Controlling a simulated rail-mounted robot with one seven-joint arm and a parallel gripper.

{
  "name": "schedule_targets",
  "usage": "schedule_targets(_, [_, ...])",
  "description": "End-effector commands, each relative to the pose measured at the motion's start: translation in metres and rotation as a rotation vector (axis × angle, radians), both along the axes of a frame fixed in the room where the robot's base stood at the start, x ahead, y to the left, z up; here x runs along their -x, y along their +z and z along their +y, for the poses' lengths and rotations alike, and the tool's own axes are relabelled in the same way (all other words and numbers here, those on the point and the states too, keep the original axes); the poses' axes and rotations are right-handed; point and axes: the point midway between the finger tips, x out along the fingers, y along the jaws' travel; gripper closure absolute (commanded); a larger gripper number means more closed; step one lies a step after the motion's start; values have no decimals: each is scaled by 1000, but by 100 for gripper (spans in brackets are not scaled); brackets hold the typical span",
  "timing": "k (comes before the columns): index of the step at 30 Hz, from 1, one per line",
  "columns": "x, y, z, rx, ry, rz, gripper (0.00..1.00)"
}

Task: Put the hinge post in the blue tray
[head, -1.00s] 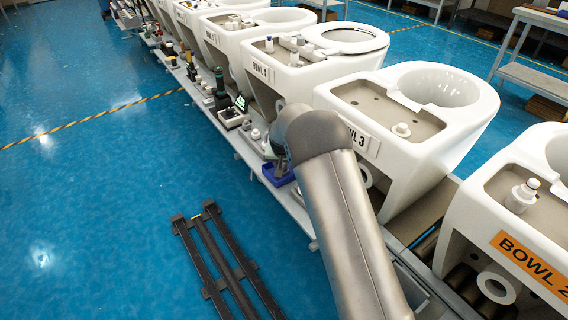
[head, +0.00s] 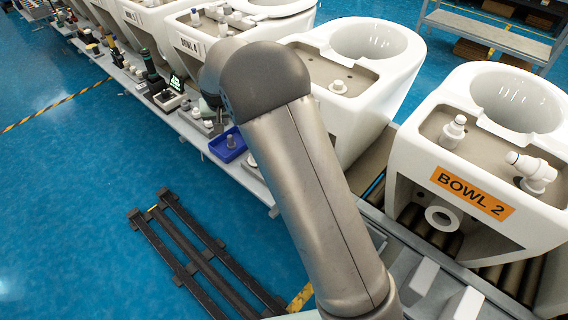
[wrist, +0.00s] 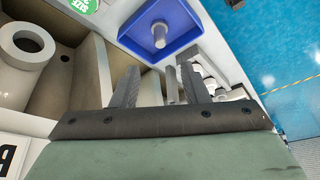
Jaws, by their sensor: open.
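The blue tray (head: 217,152) sits on the side shelf, left of my arm in the head view. A grey post (head: 231,142) stands in it. The wrist view shows the blue tray (wrist: 187,38) at the top, with a grey post (wrist: 159,36) inside, clear of my fingers. My gripper (wrist: 160,70) is open. A second grey post (wrist: 171,84) shows between its fingers, apart from both; its depth is hard to tell. In the head view my arm hides most of the gripper.
White fittings (wrist: 208,80) stand close beside the right finger in the wrist view. A white toilet bowl (head: 347,75) is behind my arm, and Bowl 2 (head: 500,150) is at right. A black rack (head: 190,250) lies on the blue floor.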

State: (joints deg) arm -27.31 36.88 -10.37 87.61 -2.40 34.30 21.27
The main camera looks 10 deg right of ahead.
Motion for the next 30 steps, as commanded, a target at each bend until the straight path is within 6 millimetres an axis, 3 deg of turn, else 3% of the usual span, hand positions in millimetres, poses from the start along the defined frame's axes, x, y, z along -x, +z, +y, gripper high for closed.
schedule_targets(2, [3,3,-5,0,-3,4,59])
schedule_targets(5, [21,16,-27,-2,-16,30,59])
schedule_targets(8, [64,38,-69,-4,-33,85,59])
schedule_targets(11, [132,58,-116,-7,-40,162,59])
schedule_targets(12, [163,64,-131,-7,-40,193,59])
schedule_targets(15, [240,70,-163,-6,-32,265,59])
schedule_targets(18, [308,68,-183,-3,-23,325,59])
schedule_targets(21, [359,61,-193,2,-16,370,59])
schedule_targets(25, [395,54,-199,6,-8,403,59])
schedule_targets(30, [404,52,-200,7,-5,414,59])
